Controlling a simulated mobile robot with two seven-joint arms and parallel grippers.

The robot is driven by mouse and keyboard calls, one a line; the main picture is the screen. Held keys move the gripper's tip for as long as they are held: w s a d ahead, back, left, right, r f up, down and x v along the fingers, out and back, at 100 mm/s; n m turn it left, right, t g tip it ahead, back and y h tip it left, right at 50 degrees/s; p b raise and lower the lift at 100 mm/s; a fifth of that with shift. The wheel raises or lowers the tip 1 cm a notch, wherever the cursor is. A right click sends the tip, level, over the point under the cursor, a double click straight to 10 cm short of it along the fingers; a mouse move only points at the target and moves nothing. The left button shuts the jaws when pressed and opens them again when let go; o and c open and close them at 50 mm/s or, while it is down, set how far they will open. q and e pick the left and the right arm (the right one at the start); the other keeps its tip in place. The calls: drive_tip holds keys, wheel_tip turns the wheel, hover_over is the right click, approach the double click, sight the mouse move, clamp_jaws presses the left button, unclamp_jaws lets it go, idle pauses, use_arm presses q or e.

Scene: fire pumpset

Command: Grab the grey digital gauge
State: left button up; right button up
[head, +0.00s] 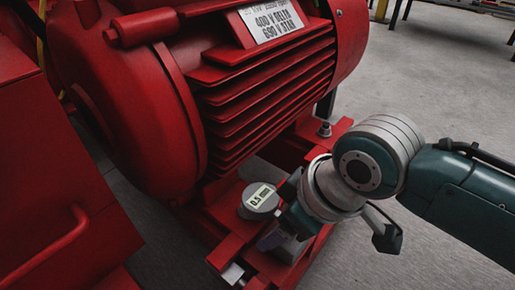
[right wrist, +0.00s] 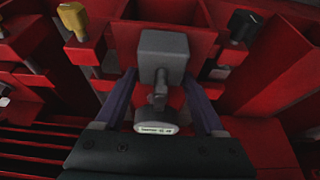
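The grey digital gauge (head: 260,198) sits low on the red frame, beside the motor, with its round lit display facing up. In the right wrist view the gauge (right wrist: 156,124) shows its display edge-on, with a stem joined to a grey block (right wrist: 163,55). My right gripper (head: 272,238) reaches down at the gauge from the right. In the right wrist view its two purple fingers (right wrist: 160,78) stand apart on either side of the gauge and stem, with visible gaps. My left gripper is not in view.
The large red motor (head: 265,85) with cooling fins stands just behind the gauge. A red housing (head: 55,190) fills the left. A bolt (head: 324,130) stands on the frame behind my right wrist. A yellow part (right wrist: 73,20) shows at upper left. Grey floor (head: 440,75) is open at right.

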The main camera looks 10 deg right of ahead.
clamp_jaws()
idle(0.3)
idle(0.3)
